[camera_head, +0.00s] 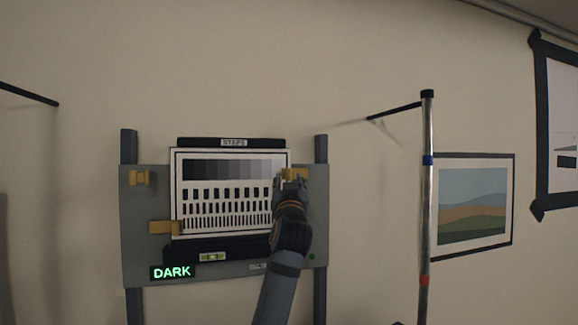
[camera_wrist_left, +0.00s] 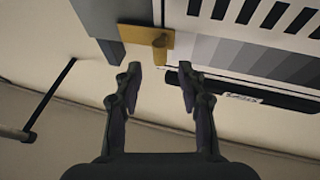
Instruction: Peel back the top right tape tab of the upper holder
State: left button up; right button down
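The upper holder is a grey wall panel (camera_head: 145,258) bearing a framed black-and-white test chart (camera_head: 218,212). The top right yellow tape tab (camera_head: 294,173) lies at the chart's upper right corner, partly covered by my left gripper (camera_head: 290,184). In the left wrist view the tab (camera_wrist_left: 131,35) reaches over the chart edge and has a raised knob (camera_wrist_left: 160,41). My left gripper (camera_wrist_left: 159,75) is open and empty there, its fingertips just short of the tab. The top left tab (camera_head: 139,178) sits clear of the chart; the lower left tab (camera_head: 163,227) overlaps its edge. My right gripper is not in view.
A black bar labelled STEPS (camera_head: 195,143) runs above the chart. A green DARK sign (camera_head: 172,272) and a small level (camera_head: 212,257) are below.

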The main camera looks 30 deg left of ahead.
aim_at(289, 173)
pick_arm(q)
jog(key=p+x, duration=0.2)
jog(key=x, duration=0.2)
jog(key=shift+a+r, duration=0.1)
jog(key=shift+w, duration=0.35)
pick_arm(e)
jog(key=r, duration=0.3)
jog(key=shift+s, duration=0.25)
pick_arm(q)
jog(key=shift+s, duration=0.1)
grip_shut()
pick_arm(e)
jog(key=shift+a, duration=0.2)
